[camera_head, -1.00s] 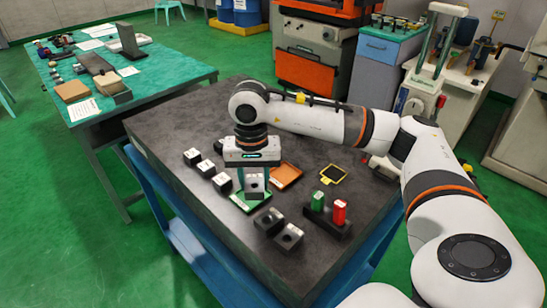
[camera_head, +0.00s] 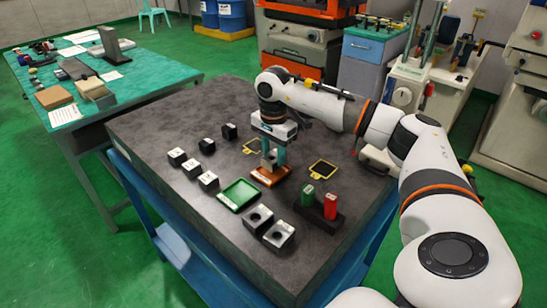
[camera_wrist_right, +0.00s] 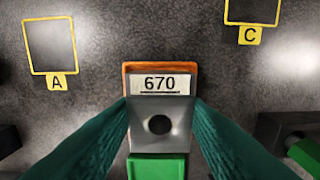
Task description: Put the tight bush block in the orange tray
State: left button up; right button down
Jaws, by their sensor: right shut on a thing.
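My right gripper (camera_head: 274,160) is shut on a grey bush block (camera_wrist_right: 160,127) with a round hole, held between the teal fingers. A white label reading 670 (camera_wrist_right: 160,84) shows at the far side of the block. The block is upright over the orange tray (camera_head: 258,176), whose rim shows past the label in the wrist view (camera_wrist_right: 160,67). I cannot tell whether the block touches the tray floor. The green tray (camera_head: 238,194) is empty, just nearer in the head view; its edge shows below the block in the wrist view (camera_wrist_right: 157,168). My left gripper is not in view.
Two grey blocks with holes (camera_head: 279,235) stand near the front edge. A black stand holds a green handle (camera_head: 307,195) and a red handle (camera_head: 330,206). Yellow frames A (camera_wrist_right: 50,45) and C (camera_wrist_right: 252,10) lie flat beyond.

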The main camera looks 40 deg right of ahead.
notch_tip(320, 180, down, 2)
jog(key=shift+f, duration=0.1)
jog(key=shift+f, duration=0.1)
jog(key=c, duration=0.9)
grip_release()
jog(key=shift+o, duration=0.2)
jog(key=shift+r, duration=0.25)
notch_tip(320, 180, up, 12)
jog(key=b, duration=0.1)
jog(key=shift+f, duration=0.15)
